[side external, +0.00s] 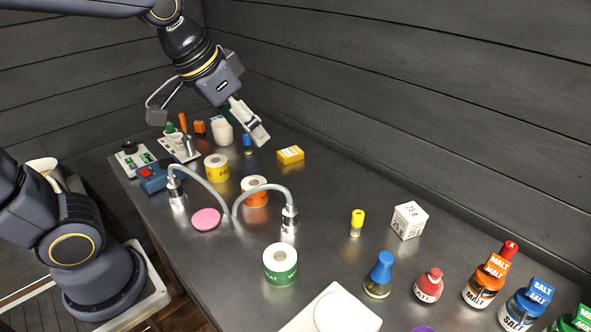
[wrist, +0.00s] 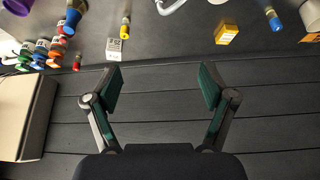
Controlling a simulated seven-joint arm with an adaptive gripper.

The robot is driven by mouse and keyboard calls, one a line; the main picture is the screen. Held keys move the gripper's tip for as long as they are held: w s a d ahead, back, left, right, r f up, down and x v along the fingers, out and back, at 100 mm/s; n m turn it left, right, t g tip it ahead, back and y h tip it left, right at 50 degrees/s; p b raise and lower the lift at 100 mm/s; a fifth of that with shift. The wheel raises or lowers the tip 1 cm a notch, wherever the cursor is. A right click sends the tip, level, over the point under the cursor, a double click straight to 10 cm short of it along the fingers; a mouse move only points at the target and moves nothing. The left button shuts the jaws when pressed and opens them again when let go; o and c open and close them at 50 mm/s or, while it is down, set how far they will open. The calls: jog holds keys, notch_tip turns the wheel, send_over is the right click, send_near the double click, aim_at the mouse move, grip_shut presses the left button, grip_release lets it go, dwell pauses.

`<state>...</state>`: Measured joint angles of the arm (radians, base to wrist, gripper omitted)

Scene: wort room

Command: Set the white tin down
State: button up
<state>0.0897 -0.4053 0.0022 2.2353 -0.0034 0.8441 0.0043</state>
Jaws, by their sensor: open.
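A plain white cylinder (side external: 222,132), which looks like the white tin, stands upright on the dark table's far end, just left of my gripper in the side view. A pale rounded thing (wrist: 311,14) at the top right corner of the wrist view may be the same tin, cut off by the frame. My gripper (side external: 258,133) is above the table near the back wall. In the wrist view my gripper (wrist: 162,86) has its fingers wide apart with nothing between them.
A yellow box (side external: 290,155) lies right of my gripper, and a small blue-capped vial (side external: 247,144) stands below it. Tape rolls (side external: 255,191) and curved metal pipes (side external: 205,181) occupy the middle. A white cube (side external: 409,220) and several bottles stand at right. The plank wall (side external: 400,90) borders the table.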

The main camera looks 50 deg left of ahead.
jog(key=s+a+f+n, duration=0.1)
jog(key=s+a+f, duration=0.1)
jog(key=s, duration=0.7)
jog(key=shift+a+f, duration=0.3)
jog(key=shift+f, duration=0.05)
